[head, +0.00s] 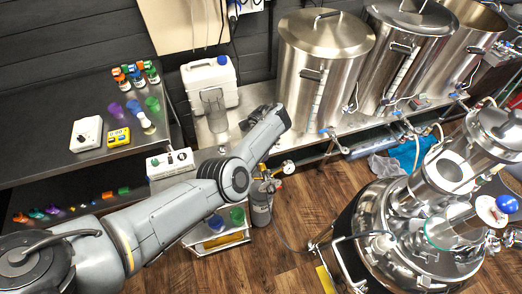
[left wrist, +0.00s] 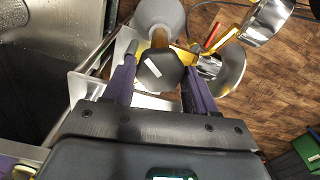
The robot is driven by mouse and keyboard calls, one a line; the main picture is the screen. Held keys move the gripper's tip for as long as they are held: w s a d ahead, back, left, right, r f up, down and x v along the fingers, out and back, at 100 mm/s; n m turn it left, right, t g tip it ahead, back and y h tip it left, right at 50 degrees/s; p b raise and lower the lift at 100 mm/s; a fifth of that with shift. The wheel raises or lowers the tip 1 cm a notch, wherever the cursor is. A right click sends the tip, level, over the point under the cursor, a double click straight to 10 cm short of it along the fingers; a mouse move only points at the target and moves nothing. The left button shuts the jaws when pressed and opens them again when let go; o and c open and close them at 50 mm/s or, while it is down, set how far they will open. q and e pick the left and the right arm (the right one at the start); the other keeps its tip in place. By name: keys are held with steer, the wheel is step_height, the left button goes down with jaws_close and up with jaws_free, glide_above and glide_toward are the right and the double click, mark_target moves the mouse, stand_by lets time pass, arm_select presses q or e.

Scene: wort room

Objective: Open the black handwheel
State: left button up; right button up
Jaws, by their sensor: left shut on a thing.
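The black handwheel (left wrist: 160,70) shows in the left wrist view as a dark, many-sided knob with a white mark, on a brass-coloured stem in front of a rounded grey body. My left gripper (left wrist: 161,68) has its two purple fingers on either side of the handwheel and is shut on it. In the head view my left arm reaches in from the left and bends at the middle. The handwheel and the left fingertips cannot be made out there. My right gripper is in neither view.
A grey cylinder (head: 261,209) stands on the floor near a gauge (head: 289,167). A small white shelf (head: 222,241) with coloured cups is beside it. Large steel kettles (head: 325,60) stand behind, and a steel vessel (head: 375,215) stands at right. Open wooden floor lies between.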

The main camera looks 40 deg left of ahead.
arm_select(q)
steer(key=o, duration=1)
steer(key=shift+o, duration=0.2)
steer(key=shift+r, duration=0.5)
step_height(320, 180, up, 10)
steer(key=p, duration=0.5)
steer(key=shift+p, duration=0.35)
